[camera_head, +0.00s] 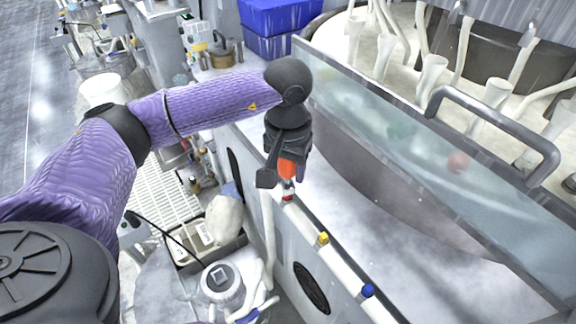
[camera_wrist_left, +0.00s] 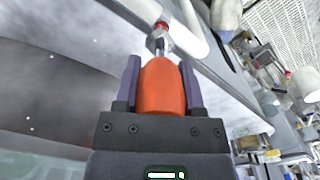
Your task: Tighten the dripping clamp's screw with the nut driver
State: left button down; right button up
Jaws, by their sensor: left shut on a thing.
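The nut driver has an orange handle (camera_head: 287,169), and the handle fills the middle of the left wrist view (camera_wrist_left: 161,90). My left gripper (camera_head: 283,160) is shut on this handle, with one dark finger on each side of it (camera_wrist_left: 160,80). The short metal shaft points down at a red clamp (camera_head: 287,197) on the white pipe (camera_head: 303,224). The tip is at or just above the red clamp; I cannot tell if it touches the screw. A yellow clamp (camera_head: 322,238) and a blue clamp (camera_head: 367,290) sit farther along the pipe. No drip is discernible. My right gripper is not in view.
A clear splash panel (camera_head: 400,140) with a dark handle (camera_head: 500,122) stands right of the pipe, before a large round platen. A tray (camera_head: 236,243) with a pale bundle and a round white container (camera_head: 221,284) lie left below. Blue bins (camera_head: 270,22) stand behind.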

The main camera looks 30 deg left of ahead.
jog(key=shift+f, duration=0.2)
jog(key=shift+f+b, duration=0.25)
jog(key=shift+b, duration=0.1)
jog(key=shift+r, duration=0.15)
dwell(0.4)
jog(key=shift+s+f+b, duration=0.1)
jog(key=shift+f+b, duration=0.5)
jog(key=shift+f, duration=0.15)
dwell(1.5)
